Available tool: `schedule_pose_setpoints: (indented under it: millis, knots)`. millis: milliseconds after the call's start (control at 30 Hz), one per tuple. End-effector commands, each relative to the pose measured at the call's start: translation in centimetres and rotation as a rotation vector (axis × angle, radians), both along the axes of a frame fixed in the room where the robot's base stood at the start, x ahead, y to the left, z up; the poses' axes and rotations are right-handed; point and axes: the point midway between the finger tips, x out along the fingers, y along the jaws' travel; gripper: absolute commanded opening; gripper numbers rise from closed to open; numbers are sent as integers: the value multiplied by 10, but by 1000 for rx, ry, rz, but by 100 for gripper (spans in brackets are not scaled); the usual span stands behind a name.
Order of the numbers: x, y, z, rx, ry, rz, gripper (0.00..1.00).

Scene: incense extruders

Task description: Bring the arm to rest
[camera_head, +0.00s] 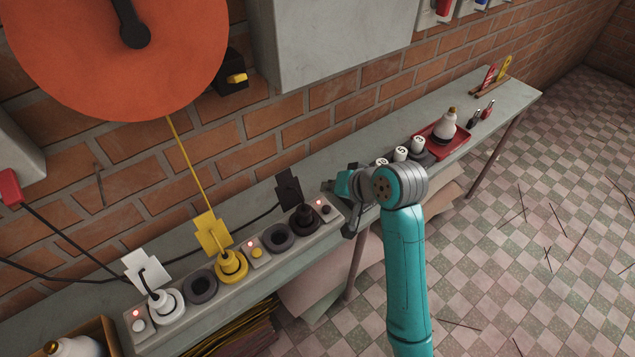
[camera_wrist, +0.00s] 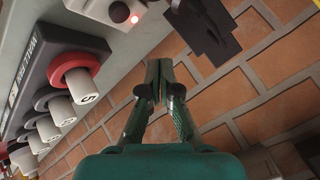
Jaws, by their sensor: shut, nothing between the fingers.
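My gripper shows in the wrist view (camera_wrist: 158,68) with its two green fingers together and nothing between them. In the head view my teal arm reaches up from the bottom, and its wrist end hangs over the shelf (camera_head: 352,148), just right of the socket strip. The fingertips are small and partly hidden by the wrist there. In the wrist view the fingers point toward the brick wall (camera_wrist: 235,105), apart from the things around them.
The socket strip (camera_head: 205,290) holds white, yellow and black plugs with cables. White numbered cylinders (camera_head: 401,153) and a red tray (camera_head: 459,146) with a white bottle (camera_head: 446,122) stand right of my wrist. A large orange disc (camera_head: 95,60) hangs on the wall. Thin sticks lie on the open tiled floor (camera_head: 560,210).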

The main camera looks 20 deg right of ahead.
Motion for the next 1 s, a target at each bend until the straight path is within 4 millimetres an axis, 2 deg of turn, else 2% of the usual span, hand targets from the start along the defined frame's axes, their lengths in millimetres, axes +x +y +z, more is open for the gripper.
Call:
schedule_pose_setpoints:
  millis: [233, 367, 600, 767, 1000]
  knots:
    - [-2, 0, -3, 0, -1, -2, 0]
    - [-12, 3, -21, -3, -13, -12, 0]
    - [-51, 8, -70, -35, -82, -51, 0]
    - [-81, 8, -95, -66, -129, -74, 0]
    - [-140, 8, -125, -137, -204, -101, 0]
